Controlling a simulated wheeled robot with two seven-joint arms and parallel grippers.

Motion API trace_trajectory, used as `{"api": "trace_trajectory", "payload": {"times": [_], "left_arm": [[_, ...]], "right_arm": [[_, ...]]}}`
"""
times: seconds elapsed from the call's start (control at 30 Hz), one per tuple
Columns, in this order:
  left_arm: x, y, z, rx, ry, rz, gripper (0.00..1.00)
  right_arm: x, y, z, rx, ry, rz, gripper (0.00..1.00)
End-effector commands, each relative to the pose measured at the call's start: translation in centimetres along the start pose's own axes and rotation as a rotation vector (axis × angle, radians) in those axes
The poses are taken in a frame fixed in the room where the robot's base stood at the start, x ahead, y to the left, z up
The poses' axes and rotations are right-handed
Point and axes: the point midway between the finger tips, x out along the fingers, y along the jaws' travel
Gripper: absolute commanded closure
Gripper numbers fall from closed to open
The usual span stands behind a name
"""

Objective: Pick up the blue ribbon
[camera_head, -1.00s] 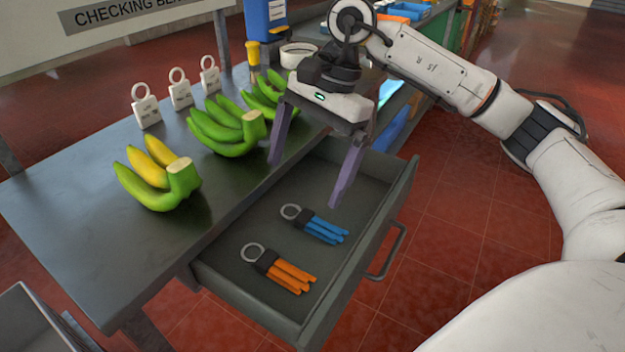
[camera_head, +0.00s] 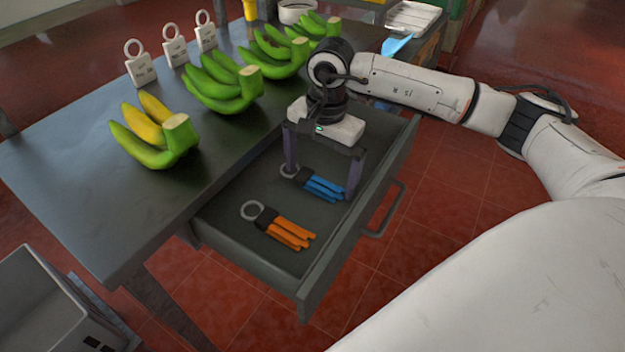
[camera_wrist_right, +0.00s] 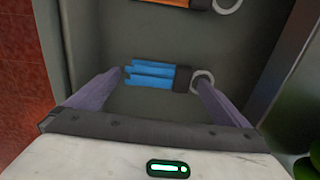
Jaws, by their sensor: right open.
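The blue ribbon (camera_head: 322,187) lies in the open drawer (camera_head: 232,238), with a dark band and a grey ring at its left end. It also shows in the right wrist view (camera_wrist_right: 152,75), stretched across the space just ahead of the fingers. My right gripper (camera_head: 320,180) is open and points down over the ribbon. One finger is near the ring and the other near the strip ends. I cannot tell whether the fingers touch it. Nothing is held. My left gripper is not in view.
An orange ribbon (camera_head: 287,233) with a ring lies nearer in the same drawer. Several banana bunches (camera_head: 160,137) and white ringed tags (camera_head: 140,68) stand on the metal table (camera_head: 70,190). The drawer's front wall and handle (camera_head: 385,212) are close to my right gripper. A grey bin (camera_head: 40,300) stands at lower left.

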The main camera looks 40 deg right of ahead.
Motion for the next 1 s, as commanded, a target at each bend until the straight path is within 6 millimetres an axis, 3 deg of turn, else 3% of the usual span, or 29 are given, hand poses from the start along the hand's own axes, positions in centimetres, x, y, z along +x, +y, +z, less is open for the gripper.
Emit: {"api": "trace_trajectory", "payload": {"times": [0.33,0.5,0.83,1.0], "left_arm": [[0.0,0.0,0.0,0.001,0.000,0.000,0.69],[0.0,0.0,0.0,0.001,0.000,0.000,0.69],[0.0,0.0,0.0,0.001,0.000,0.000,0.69],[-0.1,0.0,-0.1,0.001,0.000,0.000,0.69]], "right_arm": [[0.9,0.0,0.0,0.000,0.000,-0.001,0.02],[0.9,0.0,0.0,0.000,0.000,0.000,0.27],[0.5,0.0,0.0,0.000,0.000,-0.001,0.27],[-1.2,-0.2,-0.1,0.000,0.002,-0.004,0.27]]}}
